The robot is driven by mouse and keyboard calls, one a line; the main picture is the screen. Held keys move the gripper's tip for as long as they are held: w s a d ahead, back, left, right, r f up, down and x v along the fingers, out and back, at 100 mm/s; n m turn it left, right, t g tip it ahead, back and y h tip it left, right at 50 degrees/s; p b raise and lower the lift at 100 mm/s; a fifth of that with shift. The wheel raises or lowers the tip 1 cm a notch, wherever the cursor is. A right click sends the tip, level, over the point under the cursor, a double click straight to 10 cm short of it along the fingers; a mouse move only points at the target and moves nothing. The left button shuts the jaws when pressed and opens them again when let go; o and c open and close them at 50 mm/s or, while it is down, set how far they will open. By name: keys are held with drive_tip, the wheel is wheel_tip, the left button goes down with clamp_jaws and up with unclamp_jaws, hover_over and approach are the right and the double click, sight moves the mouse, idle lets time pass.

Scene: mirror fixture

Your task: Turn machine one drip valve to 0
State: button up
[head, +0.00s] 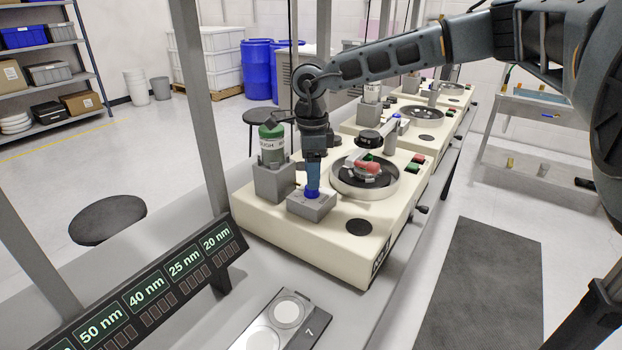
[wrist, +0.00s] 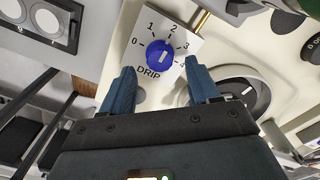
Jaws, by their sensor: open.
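The drip valve is a blue round knob (wrist: 160,53) on a light grey plate marked DRIP, with numbers 0 at left through 1, 2 and 3 toward the right. A short pale mark shows on the knob; I cannot tell clearly which number it points to. In the head view the knob (head: 312,194) sits on a grey block (head: 311,207) on the nearest cream machine (head: 300,243). My gripper (wrist: 159,70) is open, its blue fingers on either side of the knob with visible gaps. In the head view my gripper (head: 312,180) points down over the knob.
A green-topped bottle (head: 272,143) in a grey holder stands left of the valve. A round polishing bowl (head: 345,186) is close on the right. A dark display rail (head: 130,290) and a sample tray (head: 282,322) lie in front. More machines stand behind.

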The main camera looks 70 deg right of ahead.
drive_tip(key=shift+f, duration=1.5)
drive_tip(key=shift+c, duration=0.2)
drive_tip(key=c, duration=1)
drive_tip(key=shift+n, duration=0.3)
drive_tip(key=n+b, duration=0.2)
drive_tip(key=shift+f+n, duration=0.15)
drive_tip(key=shift+n, duration=0.25)
drive_tip(key=n+b, duration=0.3)
drive_tip(key=n, duration=0.2)
drive_tip(key=n+b, duration=0.1)
drive_tip(key=n, duration=0.4)
drive_tip(key=shift+r+n+b, duration=0.2)
drive_tip(key=shift+n+b, duration=0.15)
drive_tip(key=shift+n, duration=1.85)
